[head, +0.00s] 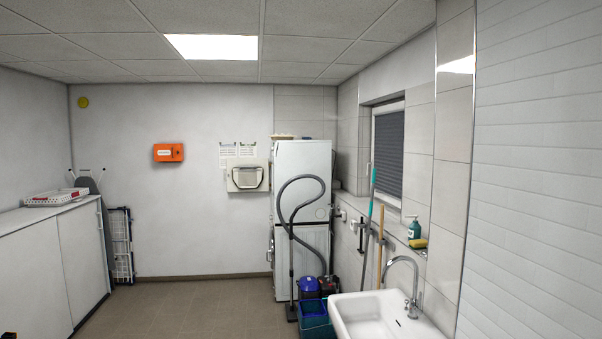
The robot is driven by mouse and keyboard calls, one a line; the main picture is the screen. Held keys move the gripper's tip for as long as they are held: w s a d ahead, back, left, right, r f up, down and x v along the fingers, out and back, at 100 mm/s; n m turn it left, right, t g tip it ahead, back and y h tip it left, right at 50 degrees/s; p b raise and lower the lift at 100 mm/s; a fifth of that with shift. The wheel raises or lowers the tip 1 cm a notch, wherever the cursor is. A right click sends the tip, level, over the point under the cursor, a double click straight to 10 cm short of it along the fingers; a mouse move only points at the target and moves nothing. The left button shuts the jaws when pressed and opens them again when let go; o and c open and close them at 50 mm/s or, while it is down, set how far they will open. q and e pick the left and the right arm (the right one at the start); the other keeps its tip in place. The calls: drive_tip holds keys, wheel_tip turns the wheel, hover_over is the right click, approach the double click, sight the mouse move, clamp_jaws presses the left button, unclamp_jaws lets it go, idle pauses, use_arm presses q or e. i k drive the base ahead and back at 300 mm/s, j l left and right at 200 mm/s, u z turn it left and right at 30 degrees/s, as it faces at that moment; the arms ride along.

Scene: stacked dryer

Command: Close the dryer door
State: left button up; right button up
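The stacked dryer unit (303,165) stands against the back wall, right of the middle, one white machine above another. Its side panel faces me more than its front. The dryer door (247,176) stands open, swung out to the left of the upper machine. It is a white square panel with a dark curved rim on its face. The dryer's opening is hidden from this angle. Neither gripper can be made out, and both are far from the door. A tiny black and orange piece shows at the bottom left corner; I cannot tell what it is.
A white sink (388,316) stands at the near right. A vacuum cleaner (309,287) with a hose and a teal bucket (315,318) stand before the machines. A white cabinet (50,270) lines the left side. The tiled floor (190,302) between is clear.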

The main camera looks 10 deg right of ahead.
sight(237, 182)
drive_tip(key=i+u, duration=0.15)
drive_tip(key=i, duration=7.1)
drive_tip(key=l, duration=0.1)
